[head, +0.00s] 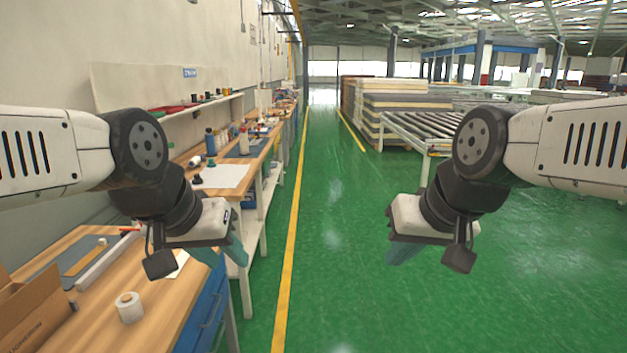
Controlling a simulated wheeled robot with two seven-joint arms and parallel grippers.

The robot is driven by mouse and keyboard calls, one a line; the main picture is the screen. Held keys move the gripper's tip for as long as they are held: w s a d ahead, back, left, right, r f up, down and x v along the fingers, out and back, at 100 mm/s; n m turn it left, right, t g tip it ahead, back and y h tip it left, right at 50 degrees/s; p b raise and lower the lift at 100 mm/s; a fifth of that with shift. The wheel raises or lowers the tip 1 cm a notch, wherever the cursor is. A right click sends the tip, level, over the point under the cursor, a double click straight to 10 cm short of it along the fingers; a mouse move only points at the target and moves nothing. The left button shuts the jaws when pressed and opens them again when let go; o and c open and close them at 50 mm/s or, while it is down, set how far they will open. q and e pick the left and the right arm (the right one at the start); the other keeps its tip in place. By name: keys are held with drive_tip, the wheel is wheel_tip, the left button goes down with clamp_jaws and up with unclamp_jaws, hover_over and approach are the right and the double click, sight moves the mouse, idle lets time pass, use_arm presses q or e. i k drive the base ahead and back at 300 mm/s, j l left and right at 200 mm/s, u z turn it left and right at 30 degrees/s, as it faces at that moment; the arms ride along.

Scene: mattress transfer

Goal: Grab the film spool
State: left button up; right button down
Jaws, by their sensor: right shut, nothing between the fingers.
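A small white roll that looks like the film spool (130,308) stands upright on the near wooden workbench (168,312) at the lower left. My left gripper (238,252) hangs over the bench's right edge, up and to the right of the roll and apart from it. Its fingers are mostly hidden behind its own wrist, so I cannot tell whether it is open. My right gripper (402,254) is shut and empty above the green floor, far to the right of the bench.
A cardboard box (32,318) stands left of the roll. A grey mat (75,262) and a light bar (105,262) lie behind it. A farther bench (255,165) holds bottles and paper. The green floor (340,270) is clear. Stacked mattresses (400,105) and a roller conveyor (440,128) stand farther back.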

sight(128, 304)
drive_tip(key=u, duration=1.5)
drive_tip(key=i+l+u, duration=0.2)
drive_tip(key=u, duration=0.2)
drive_tip(key=i+l+u, duration=0.2)
drive_tip(key=l+u, duration=0.25)
